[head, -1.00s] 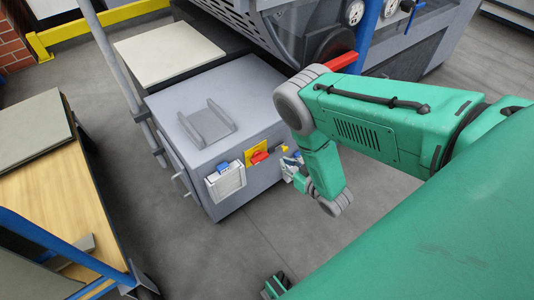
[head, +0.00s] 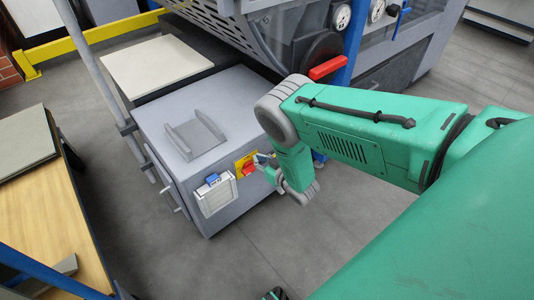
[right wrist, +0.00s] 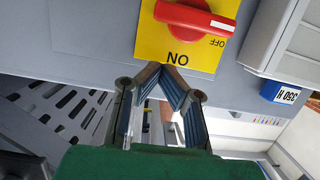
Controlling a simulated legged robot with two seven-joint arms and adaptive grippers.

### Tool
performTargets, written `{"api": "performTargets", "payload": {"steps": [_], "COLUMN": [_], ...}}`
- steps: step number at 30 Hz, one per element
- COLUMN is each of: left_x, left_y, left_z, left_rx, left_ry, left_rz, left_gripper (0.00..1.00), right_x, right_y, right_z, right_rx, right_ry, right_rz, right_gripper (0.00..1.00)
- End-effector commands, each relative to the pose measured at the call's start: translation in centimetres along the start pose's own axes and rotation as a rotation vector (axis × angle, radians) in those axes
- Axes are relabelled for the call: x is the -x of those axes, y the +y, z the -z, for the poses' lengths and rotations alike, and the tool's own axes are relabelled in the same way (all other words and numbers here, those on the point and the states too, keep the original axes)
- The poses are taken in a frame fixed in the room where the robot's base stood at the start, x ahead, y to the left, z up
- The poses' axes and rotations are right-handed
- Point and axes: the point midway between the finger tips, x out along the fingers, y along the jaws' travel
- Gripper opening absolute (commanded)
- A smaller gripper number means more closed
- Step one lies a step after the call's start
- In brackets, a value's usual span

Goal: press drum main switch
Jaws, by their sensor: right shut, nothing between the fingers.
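The main switch is a red rotary knob (head: 249,169) on a yellow plate (head: 239,164), on the front of the grey cabinet (head: 213,112). In the right wrist view the red knob (right wrist: 195,18) lies across the plate, with ON and OFF lettering upside down. My right gripper (head: 260,160) is just right of the switch in the head view. In the right wrist view its fingertips (right wrist: 162,72) meet, shut and empty, at the plate's edge near ON; contact is unclear.
A white-framed panel with a blue top (head: 214,195) sits left of the switch. A grey bracket (head: 195,137) is on the cabinet top. A wooden-topped cart (head: 45,210) stands at left. A blue post (head: 352,40) and red handle (head: 329,67) are behind my right arm.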

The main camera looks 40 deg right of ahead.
Motion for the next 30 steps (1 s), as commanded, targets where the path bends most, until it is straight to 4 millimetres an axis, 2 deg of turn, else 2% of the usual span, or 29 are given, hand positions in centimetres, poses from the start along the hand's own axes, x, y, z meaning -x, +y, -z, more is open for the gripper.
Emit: {"api": "performTargets", "payload": {"steps": [1, 6, 30], "left_x": [-0.8, -1.4, -1.6], "left_y": [0.0, 0.0, 0.0], "left_z": [0.0, -0.1, -0.1], "left_rx": [0.000, 0.000, 0.000], "left_ry": [0.000, 0.000, 0.000], "left_rz": [0.000, 0.000, 0.000], "left_gripper": [0.00, 0.00, 0.00], "right_x": [0.1, -0.3, -0.4], "right_y": [0.0, 0.0, 0.1], "right_z": [-1.6, -3.0, -3.4], "right_rx": [-0.001, -0.001, -0.057], "right_ry": [-0.008, -0.005, -0.006], "right_rz": [0.000, 0.000, 0.013], "right_gripper": [0.00, 0.00, 0.00]}}
